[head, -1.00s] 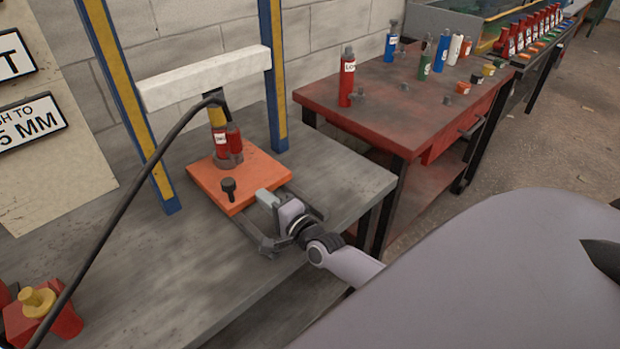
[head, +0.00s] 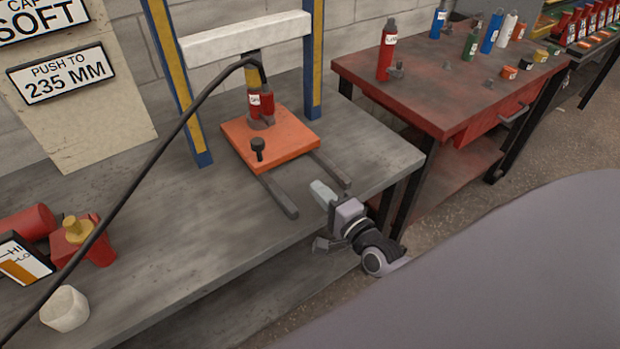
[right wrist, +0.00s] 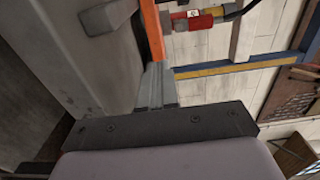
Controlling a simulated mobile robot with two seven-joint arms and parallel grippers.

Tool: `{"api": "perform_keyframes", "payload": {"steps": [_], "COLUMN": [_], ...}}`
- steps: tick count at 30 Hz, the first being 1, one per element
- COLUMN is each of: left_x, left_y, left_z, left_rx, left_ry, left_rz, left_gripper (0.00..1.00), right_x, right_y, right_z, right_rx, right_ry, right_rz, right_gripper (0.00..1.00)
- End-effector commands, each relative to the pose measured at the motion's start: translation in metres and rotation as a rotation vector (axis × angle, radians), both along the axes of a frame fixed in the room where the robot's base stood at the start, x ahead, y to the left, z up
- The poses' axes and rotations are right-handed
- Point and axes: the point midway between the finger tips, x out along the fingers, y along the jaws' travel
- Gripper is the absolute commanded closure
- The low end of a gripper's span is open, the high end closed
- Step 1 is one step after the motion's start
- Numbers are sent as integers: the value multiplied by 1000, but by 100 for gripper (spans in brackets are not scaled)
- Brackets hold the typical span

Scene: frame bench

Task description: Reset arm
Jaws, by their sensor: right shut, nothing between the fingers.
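My right gripper (head: 322,192) is at the front edge of the grey bench (head: 200,235), in front of the orange plate (head: 290,148). Its fingers are shut with nothing between them. In the right wrist view the closed fingers (right wrist: 157,88) point toward the edge of the orange plate (right wrist: 152,35). A red cylinder (head: 266,101) with a black hose stands on the plate, beneath the white crossbeam (head: 245,36). A dark knob (head: 258,149) stands at the plate's front. My left gripper is not in view.
Two grey rails (head: 278,196) extend from the plate toward the bench edge. A red table (head: 440,90) with several bottles stands at the right. The middle of the bench is clear.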

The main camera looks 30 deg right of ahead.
Motion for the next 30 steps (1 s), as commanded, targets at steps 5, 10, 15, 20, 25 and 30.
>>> {"api": "perform_keyframes", "payload": {"steps": [5, 10, 15, 20, 25, 30], "left_x": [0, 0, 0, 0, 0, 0], "left_y": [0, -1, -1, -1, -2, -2], "left_z": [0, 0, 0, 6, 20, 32], "left_rx": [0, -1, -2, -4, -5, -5], "left_ry": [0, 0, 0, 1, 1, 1], "left_rz": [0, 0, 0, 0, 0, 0], "left_gripper": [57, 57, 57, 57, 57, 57], "right_x": [-19, -25, -26, -39, -79, -128], "right_y": [-2, -2, -2, 12, 45, 67], "right_z": [0, 0, 0, -6, -24, -42], "right_rx": [-1, -1, -4, -142, -565, -1048], "right_ry": [0, 0, 1, 41, 135, 216], "right_rz": [-1, 0, 1, 41, 174, 353], "right_gripper": [100, 100, 100, 100, 100, 100]}}
